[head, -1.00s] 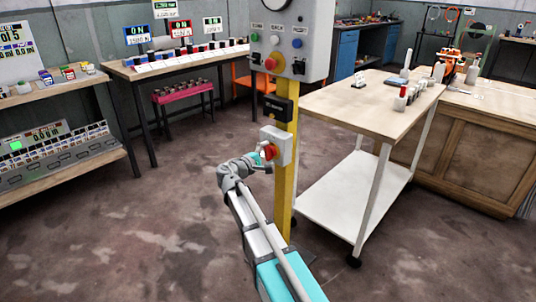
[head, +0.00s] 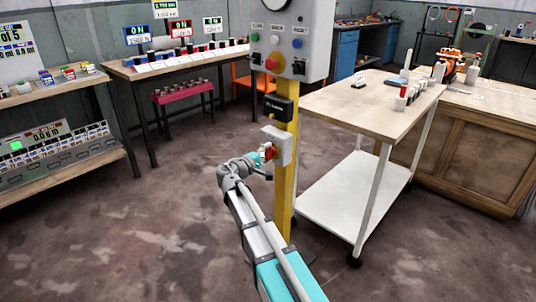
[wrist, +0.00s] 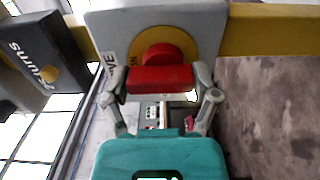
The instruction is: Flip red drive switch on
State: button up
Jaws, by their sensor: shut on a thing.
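The red drive switch (wrist: 160,77) is a red rotary handle on a yellow disc, fixed to a grey box (wrist: 112,22). In the head view the red switch (head: 269,152) shows on the grey box low on the yellow post. My gripper (wrist: 160,84) is shut on the red handle, one finger at each end of its bar. In the wrist view the bar lies level across the picture. In the head view my gripper (head: 262,157) is at the switch and partly covers it.
A black box (head: 279,108) sits on the post just above the switch. A larger grey panel (head: 288,45) with buttons and a red knob is higher up. A wooden-topped cart (head: 370,105) stands close on the right. The floor to the left is clear.

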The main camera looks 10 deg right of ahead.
jog(key=o, duration=1)
jog(key=v, duration=1.2)
